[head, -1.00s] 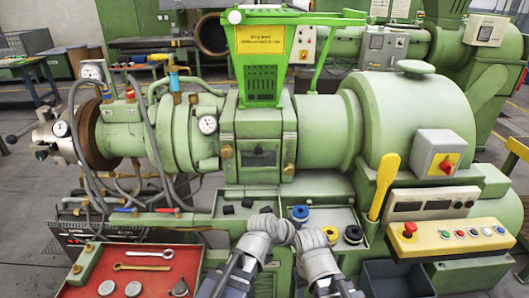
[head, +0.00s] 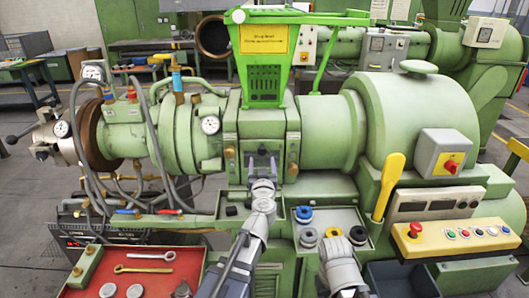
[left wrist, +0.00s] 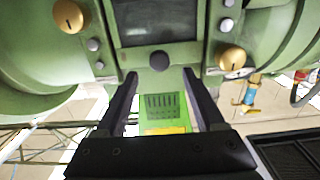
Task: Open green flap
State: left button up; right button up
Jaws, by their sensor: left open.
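The green flap (head: 261,147) is on the front of the green extruder block below the hopper, with a dark window; my left gripper partly covers it. It also shows in the left wrist view (left wrist: 118,52), with a small dark round knob (left wrist: 159,60) at its edge. My left gripper (head: 262,160) is open in front of the flap. In the left wrist view its two dark fingers (left wrist: 162,88) are on either side of the knob's line and hold nothing. Contact with the flap cannot be told. My right arm is low at the front; its fingers are not clear.
Brass knobs (head: 229,152) (head: 291,170) flank the flap. The hopper (head: 261,75) is above. A tray with blue and black rings (head: 304,213) is below, right of my left arm. A red tray (head: 135,258) with tools stands at the lower left.

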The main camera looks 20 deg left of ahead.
aim_at(262, 152)
pick_arm(q)
jog(key=x, duration=0.8)
jog(key=shift+s, duration=0.1)
grip_shut()
dwell(0.4)
dwell(0.9)
